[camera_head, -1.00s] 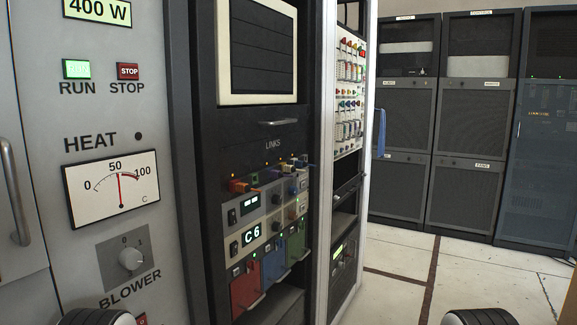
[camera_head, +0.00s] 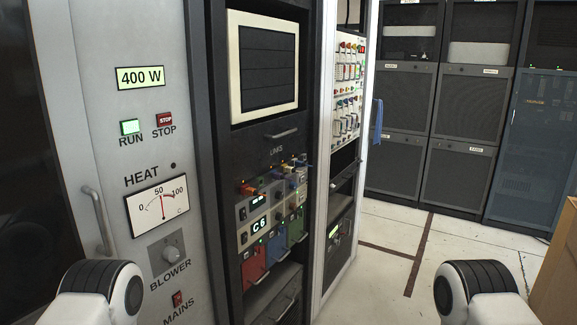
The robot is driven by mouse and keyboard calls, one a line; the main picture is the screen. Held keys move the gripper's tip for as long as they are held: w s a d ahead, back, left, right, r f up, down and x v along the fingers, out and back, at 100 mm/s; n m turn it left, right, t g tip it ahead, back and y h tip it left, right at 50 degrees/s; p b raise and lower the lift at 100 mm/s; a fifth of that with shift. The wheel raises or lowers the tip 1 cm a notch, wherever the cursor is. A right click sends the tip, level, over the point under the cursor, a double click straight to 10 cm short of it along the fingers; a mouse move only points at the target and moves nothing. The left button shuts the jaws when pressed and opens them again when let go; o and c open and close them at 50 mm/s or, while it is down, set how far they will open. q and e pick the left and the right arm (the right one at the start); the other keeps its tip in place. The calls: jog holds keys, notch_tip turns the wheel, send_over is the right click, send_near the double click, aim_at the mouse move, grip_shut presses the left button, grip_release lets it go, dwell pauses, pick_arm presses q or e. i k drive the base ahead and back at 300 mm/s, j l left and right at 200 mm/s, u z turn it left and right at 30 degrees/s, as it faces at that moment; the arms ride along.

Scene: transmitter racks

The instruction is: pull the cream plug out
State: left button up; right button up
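The black rack in the middle carries a panel marked LINKS (camera_head: 277,152). Neither gripper is in view. Only rounded black and white parts of my arms show at the bottom left and bottom right, well apart from the panel.
A grey cabinet with a heat meter (camera_head: 159,207) and a handle (camera_head: 99,220) stands at the left. Red, green and blue modules (camera_head: 276,248) sit below the plugs. Dark racks (camera_head: 455,140) line the back. A wooden box (camera_head: 560,270) stands at right. The floor between is clear.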

aim_at(290, 169)
jog(key=i+l+u, duration=0.1)
jog(key=i+l, duration=0.2)
jog(key=l, duration=0.15)
jog(key=i+l+u, duration=0.15)
jog(key=l, duration=0.3)
jog(key=i+l+u, duration=0.1)
jog(key=i+l, duration=0.25)
jog(key=l, duration=0.15)
jog(key=i+l+u, duration=0.1)
jog(key=l, duration=0.4)
jog(key=i+l+u, duration=0.1)
jog(key=i+l, duration=0.25)
jog(key=l, duration=0.2)
jog(key=i+l+u, duration=0.15)
jog(key=l, duration=0.4)
jog(key=i+l+u, duration=0.1)
jog(key=l, duration=0.45)
jog(key=i+l+u, duration=0.1)
jog(key=l, duration=0.5)
jog(key=i, duration=0.1)
